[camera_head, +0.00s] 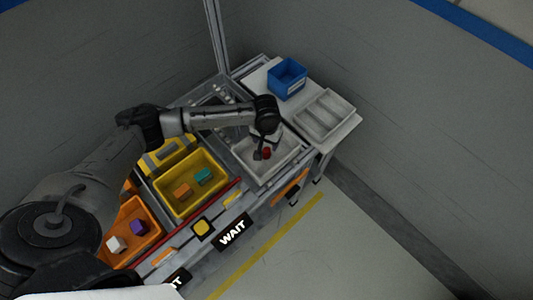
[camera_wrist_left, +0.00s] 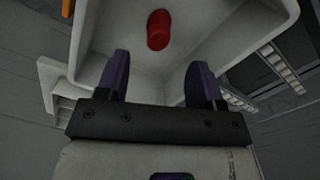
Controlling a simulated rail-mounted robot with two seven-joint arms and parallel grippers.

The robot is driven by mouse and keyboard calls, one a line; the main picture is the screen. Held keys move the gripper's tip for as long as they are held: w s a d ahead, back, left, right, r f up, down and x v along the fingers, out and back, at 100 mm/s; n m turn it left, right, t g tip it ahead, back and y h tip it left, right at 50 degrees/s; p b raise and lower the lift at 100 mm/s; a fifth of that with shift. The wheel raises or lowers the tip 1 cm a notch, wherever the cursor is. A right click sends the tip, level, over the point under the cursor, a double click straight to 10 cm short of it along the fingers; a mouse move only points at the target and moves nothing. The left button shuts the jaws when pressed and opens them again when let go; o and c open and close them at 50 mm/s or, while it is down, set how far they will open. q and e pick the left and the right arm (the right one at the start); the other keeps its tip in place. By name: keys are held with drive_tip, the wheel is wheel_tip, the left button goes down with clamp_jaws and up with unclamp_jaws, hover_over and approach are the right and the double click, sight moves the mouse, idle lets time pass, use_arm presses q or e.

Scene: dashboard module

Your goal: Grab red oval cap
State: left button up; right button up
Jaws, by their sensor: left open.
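The red oval cap (camera_head: 267,153) lies in the white-grey bin (camera_head: 284,166) at the right end of the workbench. In the left wrist view the cap (camera_wrist_left: 158,30) rests on the floor of the bin (camera_wrist_left: 235,40), ahead of the fingertips and roughly centred between them. My left gripper (camera_head: 262,150) reaches down into this bin from above. In the left wrist view my left gripper (camera_wrist_left: 158,72) has its two dark fingers spread apart with nothing between them. My right gripper is not visible in either view.
A yellow bin (camera_head: 222,184) holds an orange and a teal block. An orange bin (camera_head: 156,237) holds a white and a purple block. A blue box (camera_head: 287,78) and a compartmented grey tray (camera_head: 349,110) stand on the side table. The bin's walls surround my left gripper.

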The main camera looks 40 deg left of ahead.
sight(266, 149)
use_arm(q)
drive_tip(key=shift+s+d+f+b, duration=0.1)
drive_tip(key=shift+f+b, duration=0.3)
drive_tip(key=shift+f, duration=1.3)
drive_tip(key=shift+s+d+f+b, duration=0.1)
drive_tip(key=shift+f+b, duration=0.3)
drive_tip(key=shift+f, duration=1.25)
drive_tip(key=c, duration=1)
drive_tip(key=shift+r, duration=0.1)
